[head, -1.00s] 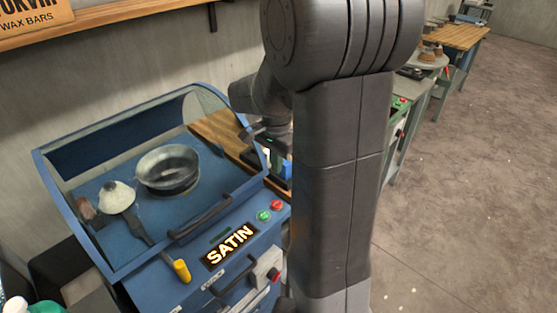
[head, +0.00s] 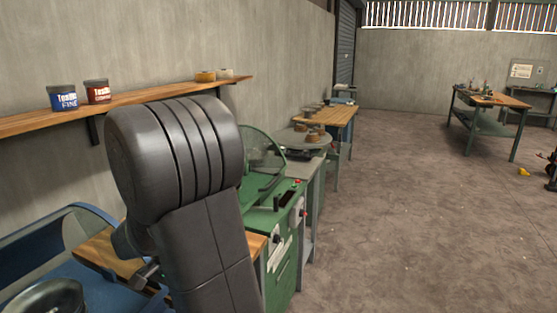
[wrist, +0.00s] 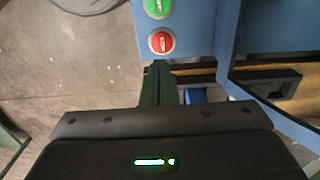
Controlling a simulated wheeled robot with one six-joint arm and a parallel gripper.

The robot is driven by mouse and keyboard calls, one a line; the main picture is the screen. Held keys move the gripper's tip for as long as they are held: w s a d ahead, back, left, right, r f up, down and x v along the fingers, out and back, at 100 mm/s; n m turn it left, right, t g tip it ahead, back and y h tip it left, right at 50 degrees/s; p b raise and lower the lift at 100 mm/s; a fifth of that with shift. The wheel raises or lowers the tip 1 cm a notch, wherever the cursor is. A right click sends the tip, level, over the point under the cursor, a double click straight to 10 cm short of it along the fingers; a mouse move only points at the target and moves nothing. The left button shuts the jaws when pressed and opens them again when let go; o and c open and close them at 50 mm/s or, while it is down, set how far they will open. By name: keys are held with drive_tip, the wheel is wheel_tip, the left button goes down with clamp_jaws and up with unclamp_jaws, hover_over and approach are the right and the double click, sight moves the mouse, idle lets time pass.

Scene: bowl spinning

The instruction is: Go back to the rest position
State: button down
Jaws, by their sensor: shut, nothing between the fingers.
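My gripper (wrist: 159,70) is shut and empty in the wrist view, just below a red button (wrist: 162,42) and a green button (wrist: 158,8) on a blue panel. I cannot tell whether it touches the panel. In the head view my arm fills the middle left, and the fingers are not clearly visible. The blue machine (head: 25,245) stands at the lower left, partly cut off. A dark bowl (head: 45,298) lies in it, cut by the bottom edge.
A green machine (head: 285,240) stands just right of my arm. A wall shelf (head: 140,94) holds a blue tin (head: 62,97) and a red tin (head: 97,91). A wooden-topped bench (head: 490,99) stands far right. The floor (head: 400,220) between is largely clear.

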drive_tip(key=r, duration=0.5)
drive_tip(key=shift+s+a+r, duration=0.2)
drive_tip(key=shift+s+a, duration=0.05)
drive_tip(key=shift+f, duration=0.1)
